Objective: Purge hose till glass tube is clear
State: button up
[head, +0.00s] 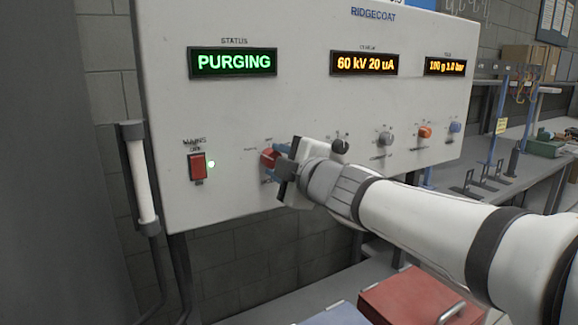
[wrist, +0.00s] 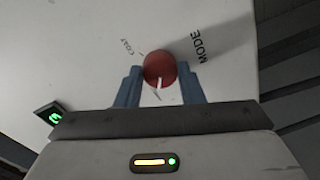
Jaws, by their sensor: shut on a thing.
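The red mode knob (head: 269,158) sits low on the white control panel (head: 300,110). My gripper (head: 278,160) is shut on this knob, with a blue finger on either side of it; the wrist view shows the same grip around the knob (wrist: 158,66). The knob's white pointer line points toward my palm in that view, away from the "COAT" label. The status display (head: 233,62) reads "PURGING" in green. The glass tube (head: 141,181) stands upright at the panel's left, between dark fittings, and looks solid white inside. The dark hose (head: 157,262) runs down from it.
More knobs, including a black one (head: 340,146), are right of my gripper. Below are a grey bench and a red lidded box (head: 420,296). A cluttered workbench stands at right.

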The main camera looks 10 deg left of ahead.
jog(key=shift+f, duration=0.15)
dwell(0.4)
jog(key=o, duration=1)
jog(key=shift+s, duration=0.1)
jog(key=p+v, duration=0.2)
jog(key=v, duration=0.5)
jog(key=shift+s+d, duration=0.25)
jog(key=shift+s, duration=0.1)
